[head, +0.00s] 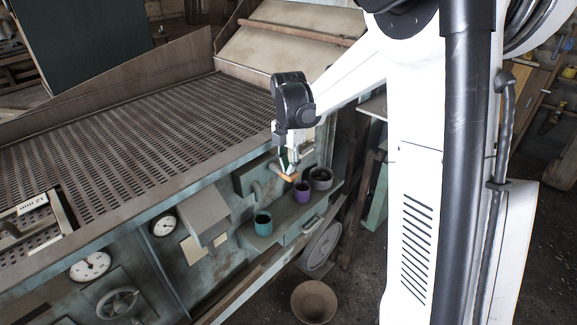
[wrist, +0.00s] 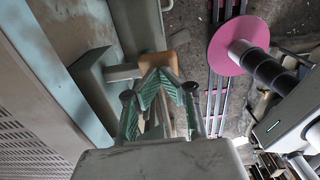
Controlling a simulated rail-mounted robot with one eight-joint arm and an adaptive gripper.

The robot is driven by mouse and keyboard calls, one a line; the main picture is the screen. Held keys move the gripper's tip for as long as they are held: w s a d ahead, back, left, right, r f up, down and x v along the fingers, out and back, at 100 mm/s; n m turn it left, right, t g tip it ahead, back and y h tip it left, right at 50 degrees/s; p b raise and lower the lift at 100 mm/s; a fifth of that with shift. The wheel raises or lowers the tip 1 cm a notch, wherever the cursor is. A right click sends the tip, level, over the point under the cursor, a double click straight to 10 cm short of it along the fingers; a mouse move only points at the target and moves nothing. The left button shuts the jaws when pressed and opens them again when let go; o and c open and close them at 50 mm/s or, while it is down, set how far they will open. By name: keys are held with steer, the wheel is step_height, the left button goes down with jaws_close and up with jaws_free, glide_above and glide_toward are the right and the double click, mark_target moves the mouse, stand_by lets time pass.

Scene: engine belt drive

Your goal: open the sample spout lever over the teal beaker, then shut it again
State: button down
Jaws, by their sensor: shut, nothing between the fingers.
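The teal beaker (head: 263,223) stands upright at the left end of a small ledge on the machine's side. A purple beaker (head: 302,192) and a grey beaker (head: 321,179) stand to its right. A lever with a tan handle (head: 287,176) sticks out from a grey housing above the ledge. My gripper (head: 291,168) is shut and empty at this handle. In the wrist view the fingertips (wrist: 158,72) meet in front of the tan handle (wrist: 178,66), partly covering it; I cannot tell whether they touch. The beakers are not clearly visible there.
The ledge (head: 283,237) juts from the machine's side, below the perforated bed (head: 150,130). A hooded box (head: 203,215) and a gauge (head: 164,225) lie to the left. A bowl (head: 314,301) stands on the floor below. My arm covers the right side of the head view.

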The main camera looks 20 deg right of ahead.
mark_target(293, 175)
steer(key=shift+f, duration=0.1)
steer(key=shift+s+f+t+b, duration=0.15)
steer(key=shift+t+b, duration=0.25)
steer(key=shift+b, duration=0.05)
steer(key=shift+f, duration=0.1)
steer(key=f+t+b, duration=0.1)
steer(key=b, duration=0.1)
steer(key=f+t+y+b, duration=0.1)
steer(key=shift+s+d+f+t+y+b, duration=0.2)
steer(key=shift+s+t+y+b, duration=0.1)
steer(key=shift+s+t+b, duration=0.1)
steer(key=shift+w+f+b, duration=0.1)
steer(key=shift+f+b, duration=0.2)
steer(key=shift+b, duration=0.15)
steer(key=shift+f, duration=0.1)
stand_by(1.5)
steer(key=shift+s+r, duration=0.25)
steer(key=shift+r, duration=0.25)
steer(key=s+p+v, duration=0.1)
steer(key=p+v, duration=0.1)
steer(key=v, duration=1.1)
steer(key=shift+d+f, duration=0.25)
steer(key=shift+d, duration=0.05)
